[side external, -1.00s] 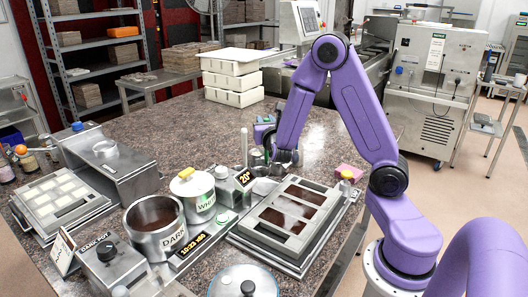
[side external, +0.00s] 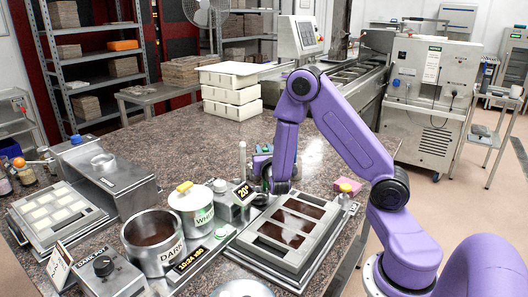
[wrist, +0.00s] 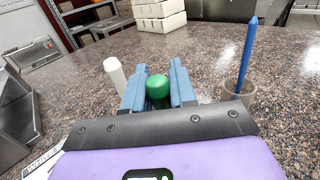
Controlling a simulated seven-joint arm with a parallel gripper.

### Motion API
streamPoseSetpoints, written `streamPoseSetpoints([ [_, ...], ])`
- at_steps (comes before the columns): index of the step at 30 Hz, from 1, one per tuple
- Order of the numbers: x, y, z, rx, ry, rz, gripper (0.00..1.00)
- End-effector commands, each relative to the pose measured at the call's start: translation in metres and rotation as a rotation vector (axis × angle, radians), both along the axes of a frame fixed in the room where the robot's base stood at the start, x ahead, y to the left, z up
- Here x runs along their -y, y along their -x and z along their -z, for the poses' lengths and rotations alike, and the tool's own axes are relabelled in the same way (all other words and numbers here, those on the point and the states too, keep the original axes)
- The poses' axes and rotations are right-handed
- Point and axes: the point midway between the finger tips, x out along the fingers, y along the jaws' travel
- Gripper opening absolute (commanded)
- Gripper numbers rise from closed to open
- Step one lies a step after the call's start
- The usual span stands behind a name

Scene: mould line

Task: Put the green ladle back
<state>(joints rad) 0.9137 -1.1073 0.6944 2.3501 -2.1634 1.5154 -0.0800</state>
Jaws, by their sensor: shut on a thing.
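My gripper (wrist: 157,90) shows in the wrist view with its blue fingers on either side of a rounded green end, the green ladle (wrist: 157,87). The fingers are shut on it. In the side view my gripper (side external: 262,163) is low over the counter, behind the tray mould, and partly hidden by my purple wrist. The rest of the ladle, including its bowl, cannot be made out clearly there.
The steel tray mould (side external: 250,247) with dark chocolate is in front of my gripper. A DARK pot (side external: 168,254) and a lidded white pot (side external: 200,214) stand to its left. Near the gripper are a white post (wrist: 115,72) and a cup (wrist: 236,92) holding a blue stick (wrist: 247,55).

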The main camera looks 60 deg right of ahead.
Motion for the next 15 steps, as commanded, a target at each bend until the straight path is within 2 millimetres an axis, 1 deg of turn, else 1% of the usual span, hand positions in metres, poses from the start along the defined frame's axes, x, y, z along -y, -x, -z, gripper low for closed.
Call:
streamPoseSetpoints([
  [2, -0.0001, -0.0003, 0.002, 0.001, 0.001, 0.0, 0.0],
  [3, -0.0001, -0.0002, 0.0018, 0.0, 0.0, 0.0, 0.39],
  [4, -0.0001, -0.0002, 0.0017, 0.0, 0.0, 0.0, 0.49],
  [5, -0.0001, -0.0002, 0.0017, 0.0, 0.0, 0.0, 0.51],
  [15, 0.0, -0.0001, -0.0002, 0.001, -0.001, 0.0, 0.51],
])
